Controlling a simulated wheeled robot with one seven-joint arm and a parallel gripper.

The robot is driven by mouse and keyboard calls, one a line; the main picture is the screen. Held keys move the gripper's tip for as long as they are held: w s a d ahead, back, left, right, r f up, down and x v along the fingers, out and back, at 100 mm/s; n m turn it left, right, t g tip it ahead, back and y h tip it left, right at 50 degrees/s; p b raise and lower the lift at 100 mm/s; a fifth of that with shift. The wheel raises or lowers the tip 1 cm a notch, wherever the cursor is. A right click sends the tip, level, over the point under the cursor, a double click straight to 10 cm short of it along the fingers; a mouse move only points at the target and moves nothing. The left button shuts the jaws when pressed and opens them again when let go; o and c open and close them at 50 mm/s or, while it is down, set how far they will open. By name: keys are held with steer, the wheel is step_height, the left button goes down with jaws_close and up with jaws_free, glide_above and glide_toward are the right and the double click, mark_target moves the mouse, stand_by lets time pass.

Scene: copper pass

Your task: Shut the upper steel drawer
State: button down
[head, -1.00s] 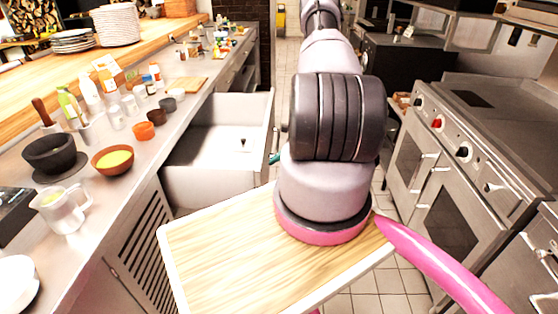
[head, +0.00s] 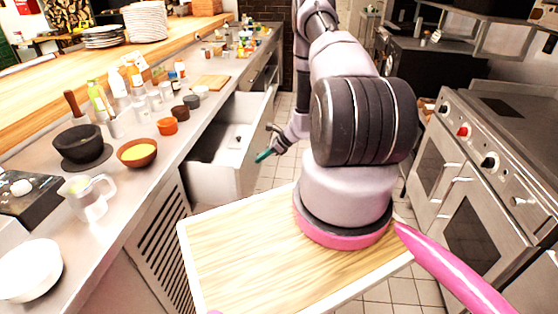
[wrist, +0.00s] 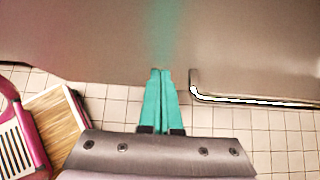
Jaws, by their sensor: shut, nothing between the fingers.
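The upper steel drawer (head: 212,182) stands partly pulled out from under the left counter in the head view, with its inside showing. Its front faces right, towards the aisle. My gripper (head: 265,156) is at the outer side of that front, its teal fingers together with nothing between them. In the wrist view the shut fingertips (wrist: 160,72) point at the plain steel drawer front (wrist: 95,40) and look very close to it or touching. The bar handle (wrist: 250,101) is to the right of the fingers, apart from them.
The counter (head: 165,160) on the left holds bowls, bottles, a jug and plates. An oven range (head: 470,180) lines the right side. The tiled aisle floor (head: 285,170) between them is open. A small dark item (head: 237,139) lies in the drawer.

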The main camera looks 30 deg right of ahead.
steer(key=w+a, duration=0.6)
steer(key=a, duration=0.3)
steer(key=w+a, duration=0.6)
steer(key=a, duration=0.3)
steer(key=shift+w+a, duration=0.15)
